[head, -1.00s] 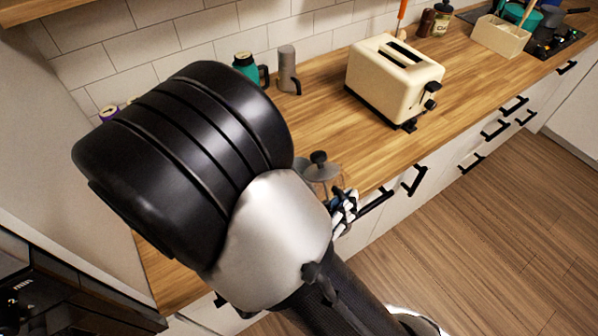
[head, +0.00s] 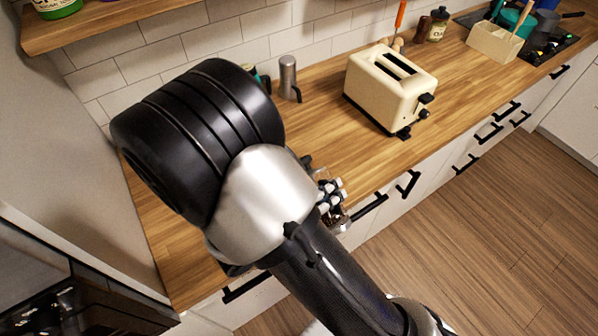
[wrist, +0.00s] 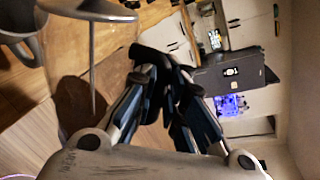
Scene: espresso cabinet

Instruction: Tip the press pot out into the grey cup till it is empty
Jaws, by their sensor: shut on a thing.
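My gripper (wrist: 165,85) is shut on the dark handle (wrist: 150,62) of the press pot. The press pot's metal disc (wrist: 85,12) and thin rod (wrist: 93,65) show at the left of the wrist view; its clear glass is hard to make out. A grey vessel (wrist: 24,32), apparently the grey cup, is cut off at the wrist view's upper left. Its contents and the pot's fill level cannot be told.
A cream toaster (head: 388,88) stands on the wooden counter (head: 350,150). A grey container with a dark handle (head: 288,75) stands by the tiled wall. A utensil box (head: 494,41) is farther right. Free counter lies between my arm and the toaster.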

